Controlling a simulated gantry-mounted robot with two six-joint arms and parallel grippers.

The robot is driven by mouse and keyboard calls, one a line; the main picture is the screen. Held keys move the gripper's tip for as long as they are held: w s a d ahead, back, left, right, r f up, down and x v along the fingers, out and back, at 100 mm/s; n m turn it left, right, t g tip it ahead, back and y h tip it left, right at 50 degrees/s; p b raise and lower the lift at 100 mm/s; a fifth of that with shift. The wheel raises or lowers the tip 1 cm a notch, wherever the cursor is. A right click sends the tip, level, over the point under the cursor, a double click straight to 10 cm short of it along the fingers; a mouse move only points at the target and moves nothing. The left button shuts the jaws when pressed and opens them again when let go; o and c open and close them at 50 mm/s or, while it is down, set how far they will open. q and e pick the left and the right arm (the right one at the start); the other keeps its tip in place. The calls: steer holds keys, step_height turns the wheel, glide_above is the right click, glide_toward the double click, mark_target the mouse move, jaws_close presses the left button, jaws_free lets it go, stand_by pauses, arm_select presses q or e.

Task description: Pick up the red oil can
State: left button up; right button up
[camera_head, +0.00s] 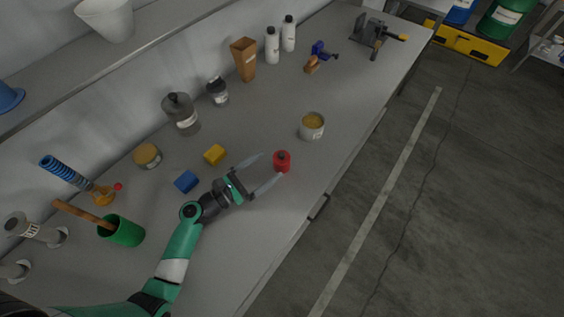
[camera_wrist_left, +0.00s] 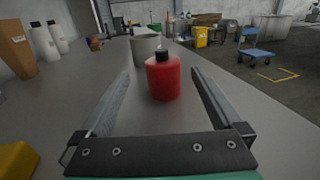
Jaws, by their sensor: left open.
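The red oil can (camera_head: 282,162), a small red cylinder with a black cap, stands upright on the grey bench. My left gripper (camera_head: 272,168) is open, with its two fingers pointing toward the can. The can is at or just beyond the fingertips, roughly centred between them. In the left wrist view the oil can (camera_wrist_left: 163,78) stands ahead between the open fingers of the left gripper (camera_wrist_left: 163,80), with no contact visible. My right gripper is not in view.
A tin with yellowish contents (camera_head: 312,126) stands behind the can. Yellow (camera_head: 215,154) and blue (camera_head: 186,181) blocks lie left of the gripper. A green cup (camera_head: 122,231) stands near my forearm. The bench's front edge is close on the right.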

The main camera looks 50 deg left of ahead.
mark_target(279, 158)
arm_select(q)
steer(key=w, duration=0.3)
steer(key=w+d+b, duration=0.1)
steer(key=w, duration=0.1)
steer(key=shift+w, duration=0.4)
steer(key=c, duration=1.5)
steer(key=shift+c, duration=0.2)
steer(key=shift+r, duration=0.2)
steer(key=shift+r+p, duration=0.25)
steer(key=shift+p, duration=0.1)
step_height(279, 158, up, 3)
steer(key=shift+f+p, duration=0.1)
steer(key=shift+p, duration=1.05)
steer(key=s+d+r+p, duration=0.9)
steer(key=d, duration=0.1)
steer(key=shift+s+d+r, duration=0.15)
steer(key=shift+d+r, duration=0.05)
steer(key=shift+d, duration=0.15)
